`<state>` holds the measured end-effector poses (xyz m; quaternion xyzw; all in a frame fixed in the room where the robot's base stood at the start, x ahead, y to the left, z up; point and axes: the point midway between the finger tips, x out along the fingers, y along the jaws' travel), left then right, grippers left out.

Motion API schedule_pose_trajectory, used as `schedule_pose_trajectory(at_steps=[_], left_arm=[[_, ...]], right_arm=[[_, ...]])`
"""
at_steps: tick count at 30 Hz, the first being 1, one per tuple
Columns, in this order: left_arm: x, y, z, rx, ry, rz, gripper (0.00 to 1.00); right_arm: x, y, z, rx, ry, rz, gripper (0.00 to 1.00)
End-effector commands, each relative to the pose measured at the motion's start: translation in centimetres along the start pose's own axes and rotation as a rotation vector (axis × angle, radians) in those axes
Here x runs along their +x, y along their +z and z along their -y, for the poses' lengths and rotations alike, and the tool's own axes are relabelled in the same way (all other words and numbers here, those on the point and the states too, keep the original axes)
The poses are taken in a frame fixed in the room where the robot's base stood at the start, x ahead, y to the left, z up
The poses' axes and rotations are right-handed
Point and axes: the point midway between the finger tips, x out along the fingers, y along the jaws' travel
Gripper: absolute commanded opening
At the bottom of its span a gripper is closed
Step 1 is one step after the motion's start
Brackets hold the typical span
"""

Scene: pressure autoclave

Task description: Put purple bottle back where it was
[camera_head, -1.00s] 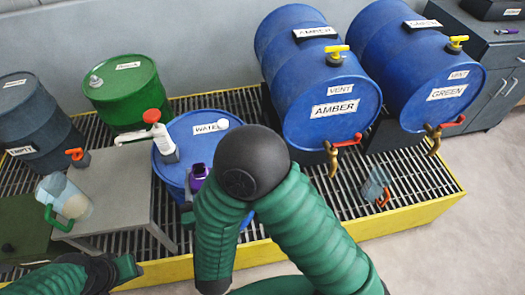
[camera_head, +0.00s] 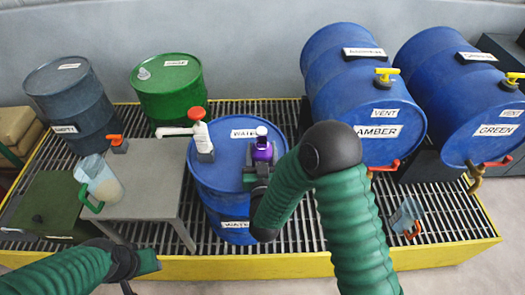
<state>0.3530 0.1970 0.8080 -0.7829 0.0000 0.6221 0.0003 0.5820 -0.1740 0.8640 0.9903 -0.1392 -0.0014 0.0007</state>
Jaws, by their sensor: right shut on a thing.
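The purple bottle (camera_head: 262,152) has a white cap and stands upright at the right part of the lid of the blue WATER drum (camera_head: 212,182). My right gripper (camera_head: 258,172) is shut on the bottle from the near side, hiding its lower part. I cannot tell whether the bottle's base touches the lid. My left gripper (camera_head: 148,262) is at the lower left, in front of the yellow edge and away from the bottle. I cannot see whether its fingers are apart.
A red-and-white pump (camera_head: 201,135) stands on the WATER drum's left side. A grey table (camera_head: 150,165) holds a clear jug (camera_head: 98,180) with a green handle. The blue AMBER drum (camera_head: 350,95) lies to the right. A second jug (camera_head: 404,216) is on the grating.

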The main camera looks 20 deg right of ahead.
Motion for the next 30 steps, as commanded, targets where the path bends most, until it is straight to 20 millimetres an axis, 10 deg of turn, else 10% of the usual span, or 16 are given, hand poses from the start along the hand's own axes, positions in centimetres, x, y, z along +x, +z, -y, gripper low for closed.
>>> schedule_pose_trajectory(at_steps=[7,8,12,23,30], left_arm=[[0.3,0.1,0.0,-0.001,0.000,0.000,0.36],[0.3,0.1,0.0,-0.001,0.000,0.000,0.36],[0.2,0.0,0.0,0.000,0.000,0.000,0.36],[-0.3,-0.1,0.0,0.000,0.000,0.000,0.36],[-0.1,0.0,0.0,0.000,0.000,0.000,0.36]], right_arm=[[0.0,0.4,-0.3,0.003,0.000,0.002,0.00],[0.1,0.4,-0.4,0.003,0.001,0.002,0.56],[0.1,0.3,-0.3,0.003,0.001,0.003,0.74],[0.0,-0.3,-0.2,0.002,0.001,0.002,0.76],[-4.9,0.0,-0.1,-0.001,-0.005,0.006,0.76]])
